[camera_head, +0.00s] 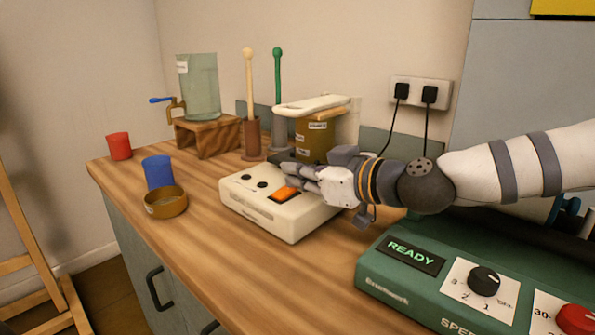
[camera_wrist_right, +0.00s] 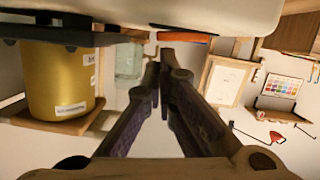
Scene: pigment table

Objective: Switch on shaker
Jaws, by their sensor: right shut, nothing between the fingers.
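The shaker is a cream box (camera_head: 280,222) on the wooden counter, with dark round sockets and an orange switch (camera_head: 285,194) on its top. Behind it, a mustard container (camera_head: 314,141) sits under a pale clamp plate (camera_head: 310,104). My right gripper (camera_head: 291,172) is shut and empty, its fingertips over the far edge of the box, close to the orange switch. Whether they touch cannot be told. In the right wrist view the shut fingertips (camera_wrist_right: 164,54) are beside an orange strip (camera_wrist_right: 187,38) on the pale box's edge. My left gripper is out of view.
A green machine (camera_head: 400,279) reading READY stands at the right front. A blue cup (camera_head: 158,172), a brown bowl (camera_head: 166,205) and a red cup (camera_head: 119,146) are at the left. A glass jar (camera_head: 199,90) stands on a wooden stand. Counter is clear between bowl and box.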

